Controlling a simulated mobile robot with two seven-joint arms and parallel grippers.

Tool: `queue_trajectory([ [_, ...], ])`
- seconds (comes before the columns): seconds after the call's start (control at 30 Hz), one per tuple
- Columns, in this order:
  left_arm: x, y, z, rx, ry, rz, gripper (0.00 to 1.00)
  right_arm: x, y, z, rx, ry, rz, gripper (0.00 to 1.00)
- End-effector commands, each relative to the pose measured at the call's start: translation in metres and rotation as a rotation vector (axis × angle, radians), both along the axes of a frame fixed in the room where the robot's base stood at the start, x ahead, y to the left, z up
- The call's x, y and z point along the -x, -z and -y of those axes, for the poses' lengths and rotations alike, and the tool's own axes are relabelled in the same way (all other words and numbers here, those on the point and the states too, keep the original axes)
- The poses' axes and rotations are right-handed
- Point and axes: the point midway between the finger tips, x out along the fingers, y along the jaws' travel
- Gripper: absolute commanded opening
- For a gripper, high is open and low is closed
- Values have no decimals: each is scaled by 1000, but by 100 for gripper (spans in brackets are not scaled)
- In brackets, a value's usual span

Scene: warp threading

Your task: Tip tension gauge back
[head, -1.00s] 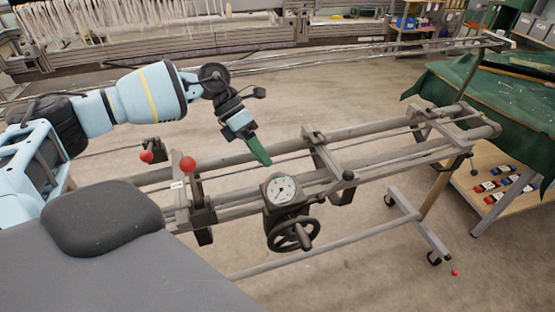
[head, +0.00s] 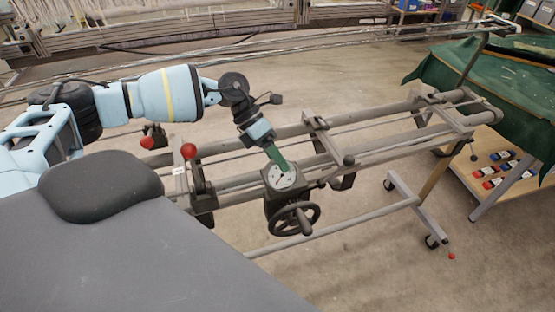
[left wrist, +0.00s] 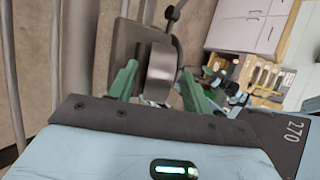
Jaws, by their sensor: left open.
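The tension gauge (head: 283,178) is a round white dial on a dark housing, mounted on the frame's rails above a handwheel. Its face points up toward the head camera. My left gripper (head: 281,165) has green fingers and reaches down to the gauge's upper edge, overlapping part of the dial in the head view. In the left wrist view the green fingers (left wrist: 156,82) are spread, with the rounded grey side of a housing between them. I cannot tell whether they touch it. My right gripper is not in view.
The dark handwheel (head: 296,219) sits just below the gauge. Red-knobbed levers (head: 189,151) stand to the left on the rails. A green-draped table (head: 480,90) with a lower shelf stands at the right. The floor in front of the frame is clear.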

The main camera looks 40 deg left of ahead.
Motion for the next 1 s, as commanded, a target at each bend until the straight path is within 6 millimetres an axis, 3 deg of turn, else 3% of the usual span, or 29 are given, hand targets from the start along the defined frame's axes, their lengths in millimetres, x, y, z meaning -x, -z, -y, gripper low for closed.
queue_trajectory([
  [0.37,0,6,5,0,0,-1,49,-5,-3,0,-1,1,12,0],
  [0.73,0,6,5,0,0,-1,4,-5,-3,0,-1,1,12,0],
  [1.0,-2,11,2,61,-4,-53,5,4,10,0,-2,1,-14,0],
])
